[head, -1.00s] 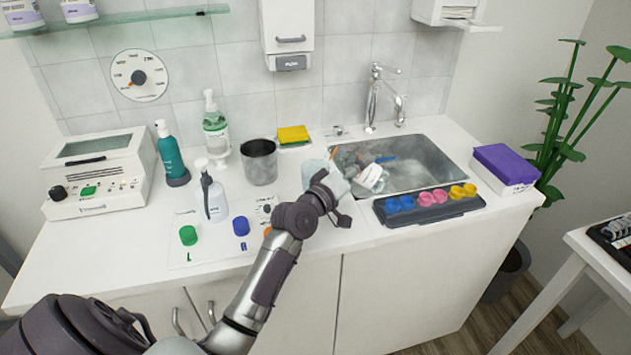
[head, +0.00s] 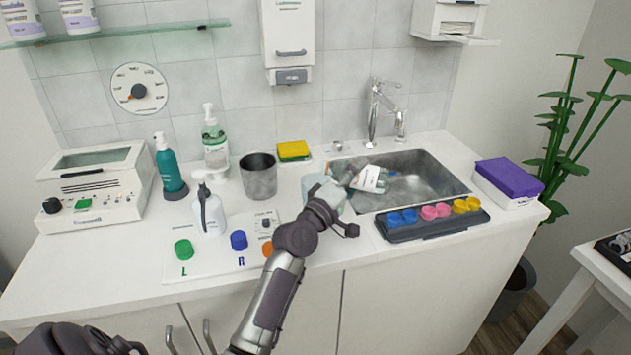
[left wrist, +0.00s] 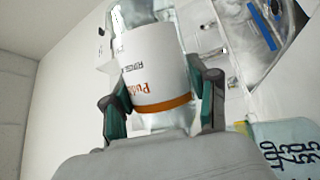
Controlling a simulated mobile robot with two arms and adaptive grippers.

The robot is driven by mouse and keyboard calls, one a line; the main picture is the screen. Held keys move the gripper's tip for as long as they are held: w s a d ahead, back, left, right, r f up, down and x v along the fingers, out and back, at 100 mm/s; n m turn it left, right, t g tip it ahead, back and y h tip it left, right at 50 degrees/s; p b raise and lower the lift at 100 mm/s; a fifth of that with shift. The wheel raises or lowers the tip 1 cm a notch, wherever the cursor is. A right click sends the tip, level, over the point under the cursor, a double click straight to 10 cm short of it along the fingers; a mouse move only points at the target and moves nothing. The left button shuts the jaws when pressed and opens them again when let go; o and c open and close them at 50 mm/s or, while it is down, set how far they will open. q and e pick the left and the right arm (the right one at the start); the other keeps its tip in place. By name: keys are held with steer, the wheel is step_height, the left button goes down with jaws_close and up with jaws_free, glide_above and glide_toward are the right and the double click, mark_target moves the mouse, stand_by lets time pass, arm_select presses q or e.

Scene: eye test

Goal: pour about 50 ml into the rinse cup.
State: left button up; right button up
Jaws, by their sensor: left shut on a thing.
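My left gripper (head: 338,188) is shut on a clear bottle. Its white label (head: 370,179) has orange lettering and an orange band. In the left wrist view the bottle (left wrist: 155,70) sits between both fingers. In the head view it is tilted, near the sink's left edge. A pale teal cup (head: 311,184) stands on the counter behind my gripper, which hides much of it. In the left wrist view the cup (left wrist: 290,143) shows dark measuring numbers at the lower right. I cannot see any stream or the liquid level. My right gripper is not in view.
The steel sink (head: 425,182) lies right of the bottle, with a black tray (head: 435,224) of coloured cups in front. A yellow sponge (head: 293,150) lies behind.

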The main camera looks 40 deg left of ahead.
arm_select(q)
steer(key=shift+r+n+t, duration=0.3)
steer(key=shift+r+n, duration=0.3)
steer(key=shift+n, duration=0.3)
steer(key=shift+d, duration=0.35)
steer(key=shift+r+n+y, duration=0.25)
steer(key=shift+n+y, duration=0.05)
steer(key=shift+n, duration=0.1)
stand_by(1.3)
steer(key=m, duration=0.1)
steer(key=m+g+p, duration=0.1)
steer(key=m, duration=0.1)
steer(key=d+f+m+p, duration=0.1)
steer(key=shift+w+h, duration=0.2)
steer(key=shift+h, duration=0.2)
steer(key=shift+f+m+g, duration=0.3)
steer(key=shift+m+g, duration=0.1)
steer(key=shift+m, duration=0.2)
steer(key=shift+f, duration=0.25)
steer(key=shift+f+m+g+p, duration=0.4)
steer(key=shift+m+p, duration=0.15)
steer(key=shift+m, duration=0.15)
steer(key=shift+a+f, duration=0.1)
steer(key=shift+f, duration=0.1)
